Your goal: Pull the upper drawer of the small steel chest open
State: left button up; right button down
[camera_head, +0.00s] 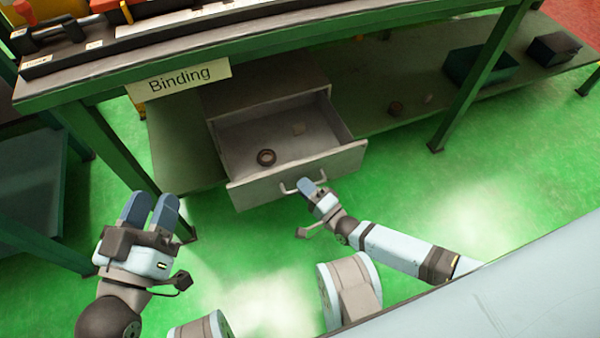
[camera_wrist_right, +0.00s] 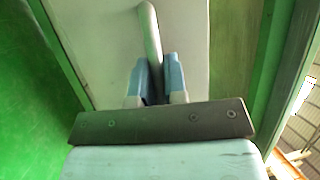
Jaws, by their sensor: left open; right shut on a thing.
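The small steel chest (camera_head: 262,84) stands on the lower shelf under the workbench. My right gripper (camera_head: 306,185) is shut on the drawer's bar handle (camera_head: 287,188). In the right wrist view the handle (camera_wrist_right: 150,40) runs between the two blue fingers (camera_wrist_right: 154,80), with the pale drawer front behind. My left gripper (camera_head: 150,205) is open and empty, left of the drawer and apart from it. Any lower drawer is hidden.
The green bench (camera_head: 290,45) with a "Binding" label (camera_head: 178,80) overhangs the chest. Its leg (camera_head: 478,85) stands to the right. A dark green box (camera_head: 482,66), a black box (camera_head: 553,48) and a small brown ring (camera_head: 396,108) lie on the shelf. The green floor (camera_head: 420,190) is clear at right.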

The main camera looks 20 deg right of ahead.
pick_arm(q)
jog(key=shift+r, duration=0.25)
pick_arm(e)
jog(key=shift+s, duration=0.55)
jog(key=c, duration=1.2)
grip_release()
